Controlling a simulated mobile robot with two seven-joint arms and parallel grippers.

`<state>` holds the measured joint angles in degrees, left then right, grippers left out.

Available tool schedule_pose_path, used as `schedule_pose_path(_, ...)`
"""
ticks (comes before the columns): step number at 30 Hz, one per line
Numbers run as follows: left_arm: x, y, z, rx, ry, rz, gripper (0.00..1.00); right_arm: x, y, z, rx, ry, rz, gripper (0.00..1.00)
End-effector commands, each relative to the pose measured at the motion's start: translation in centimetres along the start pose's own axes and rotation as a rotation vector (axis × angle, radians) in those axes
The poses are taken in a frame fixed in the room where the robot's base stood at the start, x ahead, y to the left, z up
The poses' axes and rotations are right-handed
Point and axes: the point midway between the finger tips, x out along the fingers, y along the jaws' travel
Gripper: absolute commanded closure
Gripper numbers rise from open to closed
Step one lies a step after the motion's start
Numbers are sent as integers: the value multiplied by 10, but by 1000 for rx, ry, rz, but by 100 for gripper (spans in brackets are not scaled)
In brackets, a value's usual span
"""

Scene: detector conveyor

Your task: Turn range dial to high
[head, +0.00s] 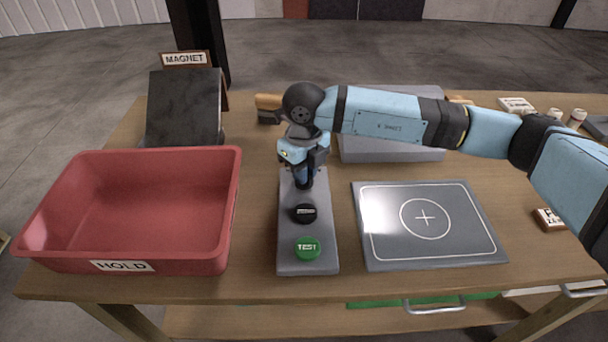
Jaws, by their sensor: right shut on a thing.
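A narrow grey control panel (289,235) lies on the wooden table, running front to back. A green TEST button (307,247) sits at its near end, with a black dial (304,213) behind it. My right gripper (304,185) reaches down over the far part of the panel, behind the black dial. It is shut on a control there, which the fingers mostly hide; I cannot read its setting. My left gripper is not in view.
A red HOLD bin (230,215) stands at the left, with a dark slanted MAGNET plate (184,105) behind it. A grey plate with a cross target (480,225) lies right of the panel. A grey box (390,150) stands behind my right arm.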

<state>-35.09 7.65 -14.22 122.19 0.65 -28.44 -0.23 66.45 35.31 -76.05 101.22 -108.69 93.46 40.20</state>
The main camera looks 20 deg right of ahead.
Motion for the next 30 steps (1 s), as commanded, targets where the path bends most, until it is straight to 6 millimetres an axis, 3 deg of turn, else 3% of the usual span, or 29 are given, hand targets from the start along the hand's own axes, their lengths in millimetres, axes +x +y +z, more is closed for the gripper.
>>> schedule_pose_path(9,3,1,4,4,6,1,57,0,0,0,-106,-2,-1,100)
schedule_pose_path(24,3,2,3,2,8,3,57,-1,0,0,-124,-2,-1,100)
schedule_pose_path(25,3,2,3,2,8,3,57,-1,0,0,-124,-2,-1,83)
schedule_pose_path(28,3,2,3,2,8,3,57,-1,0,0,-124,-2,-1,60)
schedule_pose_path(30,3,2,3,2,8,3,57,-1,0,0,-124,-1,-1,60)
